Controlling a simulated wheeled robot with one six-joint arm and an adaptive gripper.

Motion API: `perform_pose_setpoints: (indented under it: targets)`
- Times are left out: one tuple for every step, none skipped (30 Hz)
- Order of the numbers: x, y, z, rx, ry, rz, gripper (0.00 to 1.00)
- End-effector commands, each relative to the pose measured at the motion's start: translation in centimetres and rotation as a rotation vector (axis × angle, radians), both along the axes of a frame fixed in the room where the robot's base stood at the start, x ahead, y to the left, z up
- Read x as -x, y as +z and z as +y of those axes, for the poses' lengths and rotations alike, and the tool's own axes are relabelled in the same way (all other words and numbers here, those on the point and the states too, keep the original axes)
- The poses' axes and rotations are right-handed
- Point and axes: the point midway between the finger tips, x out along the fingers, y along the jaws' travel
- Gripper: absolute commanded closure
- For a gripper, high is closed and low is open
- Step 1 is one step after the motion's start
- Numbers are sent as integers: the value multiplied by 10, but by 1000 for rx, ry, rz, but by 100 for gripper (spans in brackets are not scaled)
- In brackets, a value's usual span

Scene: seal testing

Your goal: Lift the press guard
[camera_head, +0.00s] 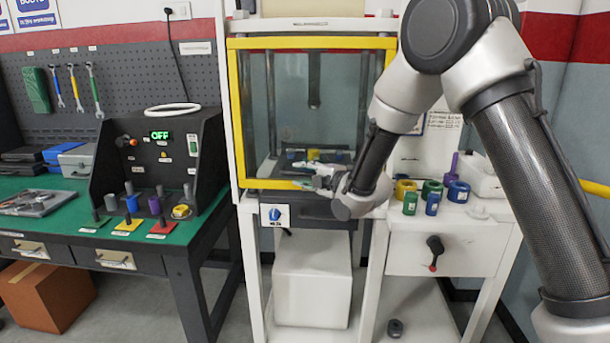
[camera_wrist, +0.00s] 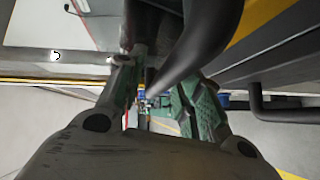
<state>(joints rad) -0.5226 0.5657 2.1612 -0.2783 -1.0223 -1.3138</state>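The press guard (camera_head: 234,115) is a clear panel in a yellow frame on the front of the white press. It is down, with its lower yellow bar at the level of the press bed. My gripper (camera_head: 308,174) is at this lower bar, right of its middle. In the wrist view my gripper (camera_wrist: 165,95) has its two green-padded fingers apart, with a gap showing between them. A dark round bar (camera_wrist: 205,45), seemingly the guard's handle, runs at a slant by the gap between the fingers. I cannot tell whether either finger touches it. The gripper hides this spot in the head view.
A green-topped bench (camera_head: 60,222) with a control box reading OFF (camera_head: 160,134) stands left. A white side table (camera_head: 445,235) at right holds colored rings and cylinders. A white block (camera_head: 312,280) sits below the press. Bare floor shows between bench and press.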

Motion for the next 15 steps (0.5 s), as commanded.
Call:
perform_pose_setpoints:
  targets:
    - [0, 0, 0, 0, 0, 0, 65]
    - [0, 0, 0, 0, 0, 0, 65]
    - [0, 0, 0, 0, 0, 0, 65]
    - [0, 0, 0, 0, 0, 0, 68]
    - [0, 0, 0, 0, 0, 0, 74]
    - [0, 0, 0, 0, 0, 0, 81]
    - [0, 0, 0, 0, 0, 0, 86]
    - [0, 0, 0, 0, 0, 0, 92]
    - [0, 0, 0, 0, 0, 0, 99]
    - [0, 0, 0, 0, 0, 0, 100]
    - [0, 0, 0, 0, 0, 0, 100]
    - [0, 0, 0, 0, 0, 0, 100]
    - [0, 0, 0, 0, 0, 0, 100]
    - [0, 0, 0, 0, 0, 0, 100]
    - [0, 0, 0, 0, 0, 0, 100]
